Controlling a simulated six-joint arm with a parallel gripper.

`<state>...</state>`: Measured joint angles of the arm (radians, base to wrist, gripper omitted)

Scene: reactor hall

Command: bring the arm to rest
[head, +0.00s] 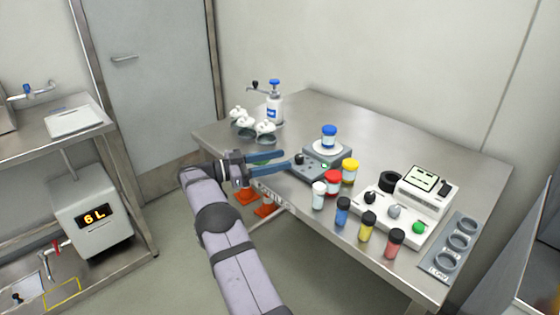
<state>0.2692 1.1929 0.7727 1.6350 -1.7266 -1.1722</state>
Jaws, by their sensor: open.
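My arm reaches up from the bottom of the head view, and my gripper (279,162) is at the table's left front edge. Its two blue fingers are spread apart with nothing between them, pointing right toward a grey scale (322,162). A white jar with a blue lid (329,137) stands on the scale's round pan. How high the fingers are above the steel table (385,130) is hard to tell.
White-lidded pots (264,131) and a pump bottle (274,105) stand behind my gripper. To the right are several capped jars (343,209), a white instrument (420,195) and a grey holder with round wells (456,243).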

